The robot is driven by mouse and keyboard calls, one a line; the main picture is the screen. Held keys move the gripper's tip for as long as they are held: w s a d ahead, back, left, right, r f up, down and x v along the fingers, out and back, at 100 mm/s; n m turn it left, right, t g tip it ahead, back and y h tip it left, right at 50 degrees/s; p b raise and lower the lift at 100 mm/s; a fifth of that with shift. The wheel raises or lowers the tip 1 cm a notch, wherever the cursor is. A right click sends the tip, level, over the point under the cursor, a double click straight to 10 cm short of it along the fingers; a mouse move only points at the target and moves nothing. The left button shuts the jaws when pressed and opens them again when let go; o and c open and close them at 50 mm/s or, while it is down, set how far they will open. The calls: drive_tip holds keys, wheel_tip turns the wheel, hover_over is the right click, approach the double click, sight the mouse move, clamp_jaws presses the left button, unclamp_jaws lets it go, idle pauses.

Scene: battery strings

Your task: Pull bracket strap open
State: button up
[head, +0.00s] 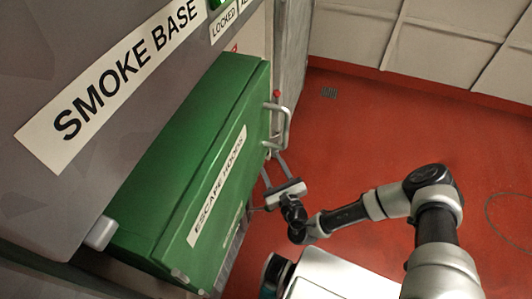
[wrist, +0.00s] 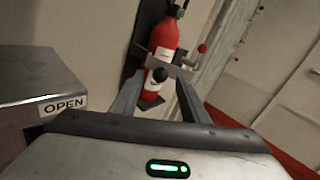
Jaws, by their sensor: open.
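The bracket strap (wrist: 182,72) shows in the wrist view as a grey metal band across the lower part of a red fire extinguisher (wrist: 164,42). A dark round knob (wrist: 160,75) sits at its front. My gripper (wrist: 160,84) is open. Its two fingers stand either side of the knob in the picture; I cannot tell whether they touch the strap. In the head view my gripper (head: 273,167) is beside the right end of the green cabinet, and the extinguisher and strap cannot be made out there.
A green "ESCAPE HOODS" cabinet (head: 190,185) with a metal handle (head: 286,125) stands left of my arm. A grey "SMOKE BASE" panel (head: 60,80) is above it. A grey box labelled "OPEN" (wrist: 40,80) is left of my gripper. Red floor (head: 390,130) to the right is clear.

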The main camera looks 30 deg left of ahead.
drive_tip(key=v, duration=1.2)
drive_tip(key=shift+s, duration=0.1)
